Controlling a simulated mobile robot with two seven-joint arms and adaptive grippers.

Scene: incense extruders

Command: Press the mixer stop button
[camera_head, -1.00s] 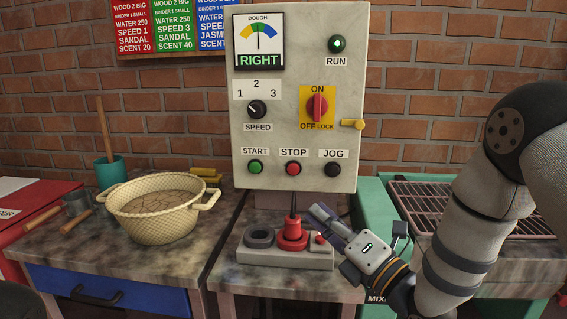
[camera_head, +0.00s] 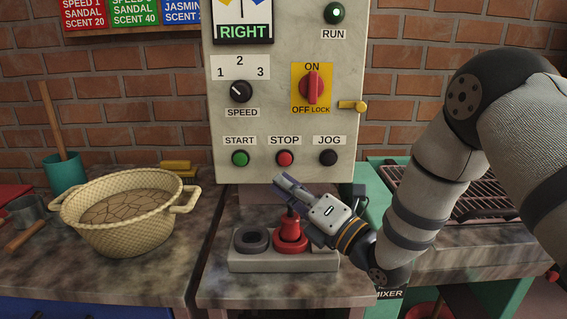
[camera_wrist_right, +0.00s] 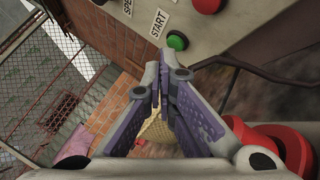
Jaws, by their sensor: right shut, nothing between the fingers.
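The red STOP button (camera_head: 285,158) is in the lower row of the control panel (camera_head: 292,125), between the green START button (camera_head: 240,158) and the black JOG button (camera_head: 328,158). My right gripper (camera_head: 281,181) is shut and empty, its fingertips just below the STOP button in the picture. Whether they touch the panel cannot be told. In the right wrist view the shut fingertips (camera_wrist_right: 165,62) are near the green START button (camera_wrist_right: 177,40), and a red button (camera_wrist_right: 208,4) shows at the top edge. The green RUN lamp (camera_head: 335,13) looks lit. My left gripper is out of view.
A red plug (camera_head: 291,237) stands in a grey socket block (camera_head: 285,263) under my right gripper. A yellow basket-like bowl (camera_head: 128,225) of cracked dough stands on the left. A red rotary switch (camera_head: 312,87) and a yellow peg (camera_head: 352,106) are higher on the panel.

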